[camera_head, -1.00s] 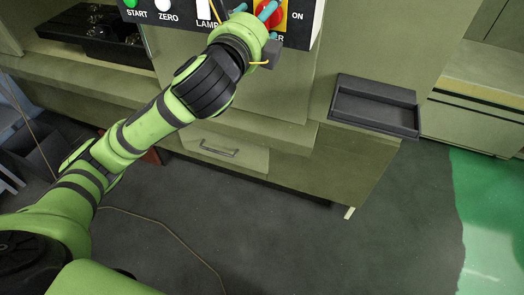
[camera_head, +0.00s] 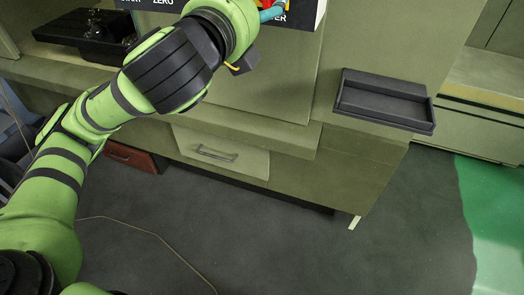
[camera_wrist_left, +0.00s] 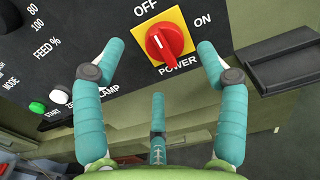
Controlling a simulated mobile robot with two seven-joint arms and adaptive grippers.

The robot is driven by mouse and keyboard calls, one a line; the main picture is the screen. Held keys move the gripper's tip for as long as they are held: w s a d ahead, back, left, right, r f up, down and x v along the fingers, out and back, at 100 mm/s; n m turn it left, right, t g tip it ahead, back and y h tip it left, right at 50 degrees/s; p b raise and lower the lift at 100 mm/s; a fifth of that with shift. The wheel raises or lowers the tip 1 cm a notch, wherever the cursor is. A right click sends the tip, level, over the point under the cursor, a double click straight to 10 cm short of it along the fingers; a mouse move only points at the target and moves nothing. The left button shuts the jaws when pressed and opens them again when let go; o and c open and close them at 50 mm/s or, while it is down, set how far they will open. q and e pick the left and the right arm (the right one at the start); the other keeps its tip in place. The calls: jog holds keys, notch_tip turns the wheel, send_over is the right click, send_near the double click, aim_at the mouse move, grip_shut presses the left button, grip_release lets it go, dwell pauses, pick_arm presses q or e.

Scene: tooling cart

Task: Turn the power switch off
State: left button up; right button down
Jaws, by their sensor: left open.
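My left gripper (camera_wrist_left: 160,58) is open, with teal fingers spread on either side of the knob and a third finger below. The fingers look apart from the knob; the exact depth is hard to tell. In the head view only a teal finger (camera_head: 271,13) shows at the top edge, and the switch is nearly all cut off. My right gripper is not in view.
A green START button (camera_wrist_left: 37,107) and a white ZERO button (camera_wrist_left: 59,97) lie left of the switch. A dark tray (camera_head: 385,100) juts from the cabinet (camera_head: 300,75) at right; it also shows in the wrist view (camera_wrist_left: 285,62). Grey floor (camera_head: 280,245) is open in front.

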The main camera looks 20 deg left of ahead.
pick_arm(q)
notch_tip(320, 180, down, 31)
jog(key=s+d+n+g+h+b, duration=0.1)
jog(key=n+g+b, duration=0.4)
jog(key=n, duration=1.1)
jog(key=shift+s+d+r+g+h, duration=0.25)
jog(key=shift+d+g, duration=0.35)
jog(key=shift+g, duration=0.3)
